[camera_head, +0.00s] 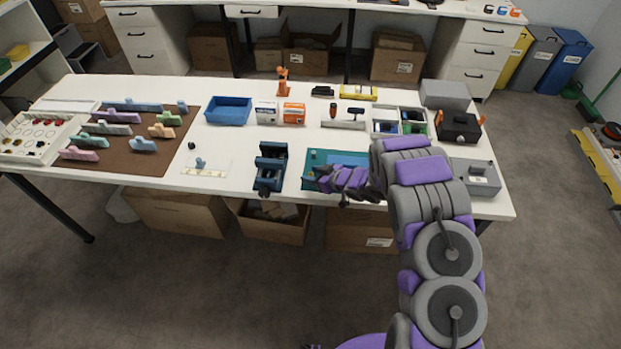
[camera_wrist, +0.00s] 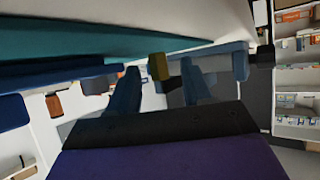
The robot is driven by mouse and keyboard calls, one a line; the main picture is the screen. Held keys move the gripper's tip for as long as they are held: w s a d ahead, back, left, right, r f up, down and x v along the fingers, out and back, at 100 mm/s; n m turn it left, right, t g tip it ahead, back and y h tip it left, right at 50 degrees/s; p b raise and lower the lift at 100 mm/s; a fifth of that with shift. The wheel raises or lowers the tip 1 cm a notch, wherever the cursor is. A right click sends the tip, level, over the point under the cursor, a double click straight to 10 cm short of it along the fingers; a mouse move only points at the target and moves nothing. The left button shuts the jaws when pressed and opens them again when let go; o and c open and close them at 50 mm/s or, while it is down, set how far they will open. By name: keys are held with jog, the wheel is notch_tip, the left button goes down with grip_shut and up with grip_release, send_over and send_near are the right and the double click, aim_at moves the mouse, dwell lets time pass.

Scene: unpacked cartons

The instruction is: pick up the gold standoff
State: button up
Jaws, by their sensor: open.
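The gold standoff (camera_wrist: 158,67) shows in the wrist view as a short, dark yellow piece by the edge of a teal surface (camera_wrist: 60,50). My gripper (camera_wrist: 157,78) is open, with one blue-grey finger on each side of the standoff in the picture. I cannot tell whether either finger touches it. In the head view, my gripper (camera_head: 322,182) is low over the teal mat (camera_head: 318,157) near the table's front edge. My arm and gripper cover part of the mat there, and I cannot make out the standoff.
A dark blue device (camera_head: 270,168) stands left of the mat. A grey box (camera_head: 477,178) is to its right, beyond my arm. A divided tray (camera_head: 400,112) and a white-and-orange carton pair (camera_head: 293,112) stand behind.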

grip_shut()
dwell(0.4)
jog(key=shift+r, duration=0.15)
